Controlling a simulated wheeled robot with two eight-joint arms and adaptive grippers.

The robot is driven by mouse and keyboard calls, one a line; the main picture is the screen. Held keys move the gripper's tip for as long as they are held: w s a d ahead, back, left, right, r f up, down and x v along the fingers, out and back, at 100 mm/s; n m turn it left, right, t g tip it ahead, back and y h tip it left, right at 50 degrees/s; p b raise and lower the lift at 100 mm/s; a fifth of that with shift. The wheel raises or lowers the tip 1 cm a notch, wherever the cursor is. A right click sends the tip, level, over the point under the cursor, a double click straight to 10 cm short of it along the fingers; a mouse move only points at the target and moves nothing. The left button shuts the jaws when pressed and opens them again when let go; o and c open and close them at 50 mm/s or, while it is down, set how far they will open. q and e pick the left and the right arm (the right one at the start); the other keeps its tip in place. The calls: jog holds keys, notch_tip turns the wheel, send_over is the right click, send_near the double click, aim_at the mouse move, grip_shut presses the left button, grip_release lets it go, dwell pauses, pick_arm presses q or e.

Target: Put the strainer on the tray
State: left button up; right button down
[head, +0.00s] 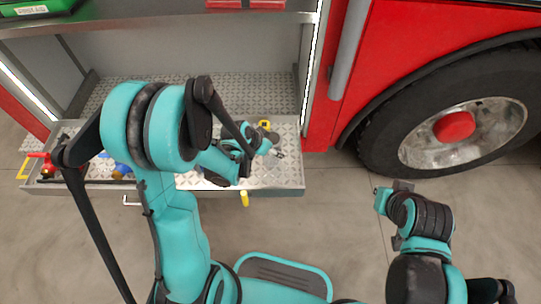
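The tray (278,180) is a pulled-out metal diamond-plate shelf at the foot of the truck compartment. My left gripper (268,147) is over the right part of the tray. Its own arm covers much of it, so I cannot tell if its fingers are open or shut, or if they hold anything. I cannot make out the strainer for certain; it may be hidden behind my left arm. My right gripper (382,195) is away from the tray, over the floor to its right, and its finger state is unclear.
A red fitting (42,160) and a blue part (122,170) lie on the tray's left side. Small yellow parts show at the back (264,124) and front edge (244,198). A large wheel (455,125) stands at right.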

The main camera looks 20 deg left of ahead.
pick_arm(q)
jog(key=shift+w+a+f, duration=0.25)
jog(key=shift+w+f, duration=0.1)
notch_tip(320, 180, down, 4)
jog(key=b, duration=0.2)
jog(key=shift+b, duration=0.3)
jog(key=shift+r, duration=0.2)
jog(key=shift+f, duration=0.15)
jog(key=o, duration=1.7)
jog(key=shift+o, duration=0.2)
